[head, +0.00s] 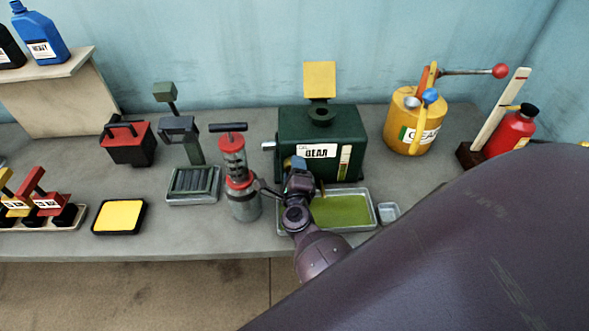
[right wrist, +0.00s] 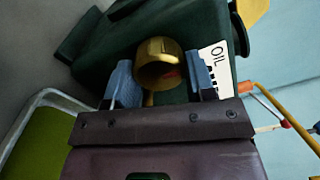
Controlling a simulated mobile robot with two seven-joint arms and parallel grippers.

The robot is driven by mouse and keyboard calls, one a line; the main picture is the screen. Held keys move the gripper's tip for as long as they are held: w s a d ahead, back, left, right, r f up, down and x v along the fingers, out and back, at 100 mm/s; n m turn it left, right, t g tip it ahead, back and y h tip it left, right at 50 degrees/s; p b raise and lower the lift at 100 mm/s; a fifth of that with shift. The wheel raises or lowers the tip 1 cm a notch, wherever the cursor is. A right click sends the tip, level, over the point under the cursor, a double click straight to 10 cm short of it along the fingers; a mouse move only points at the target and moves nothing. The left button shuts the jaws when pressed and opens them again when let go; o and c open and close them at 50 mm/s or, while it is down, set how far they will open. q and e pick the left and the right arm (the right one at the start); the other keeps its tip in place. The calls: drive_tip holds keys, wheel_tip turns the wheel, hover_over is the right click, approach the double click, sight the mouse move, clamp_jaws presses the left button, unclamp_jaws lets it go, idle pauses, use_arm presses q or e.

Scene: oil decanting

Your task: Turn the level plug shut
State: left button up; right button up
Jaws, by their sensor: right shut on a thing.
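The dark green gear oil tank (head: 290,128) stands at the back of the bench, with its label and a sight strip on the front. My right gripper (head: 298,165) is at the tank's lower front left, in front of the label. In the right wrist view its blue fingertips (right wrist: 163,80) lie on both sides of a brass round plug (right wrist: 156,68) on the dark green tank (right wrist: 105,55), and they are shut on it. In the head view the gripper hides the plug. My left gripper is not in view.
A tray with green liquid (head: 343,211) lies below the tank, partly behind my right arm. A red-topped pump can (head: 242,204) stands close to its left. A yellow can (head: 411,125) and a red bottle (head: 511,131) stand to the right.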

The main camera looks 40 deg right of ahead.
idle(0.4)
drive_tip(key=o, duration=0.9)
drive_tip(key=shift+o, duration=0.2)
drive_tip(key=shift+a, duration=0.1)
